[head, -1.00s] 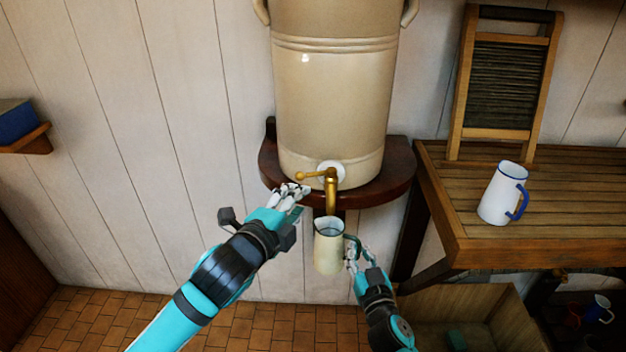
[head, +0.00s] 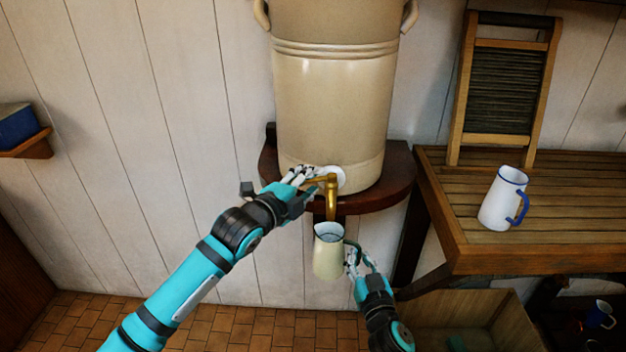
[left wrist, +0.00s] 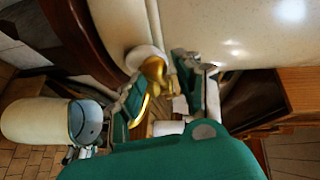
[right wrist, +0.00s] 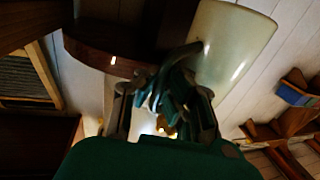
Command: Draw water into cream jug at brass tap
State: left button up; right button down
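The cream jug (head: 327,260), with a dark green handle, hangs roughly upright with its mouth just below the spout of the brass tap (head: 331,197). My right gripper (head: 354,264) is shut on the jug's handle; the jug body fills the upper right of the right wrist view (right wrist: 235,45). My left gripper (head: 306,178) is at the tap's lever, covering its left end. In the left wrist view its fingers (left wrist: 160,92) stand apart beside the brass tap (left wrist: 154,72). The jug's mouth shows there too (left wrist: 85,120). I cannot tell whether water runs or is inside.
The tap is on a large stoneware crock (head: 332,110) on a dark wooden wall shelf (head: 390,185). To the right, a slatted wooden counter (head: 560,190) carries a white enamel jug (head: 500,202) and a washboard (head: 505,90). A wooden bin (head: 470,310) stands below.

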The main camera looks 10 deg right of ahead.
pick_arm(q)
jog(key=shift+x, duration=0.8)
jog(key=c, duration=0.6)
grip_shut()
jog(key=shift+f, duration=0.1)
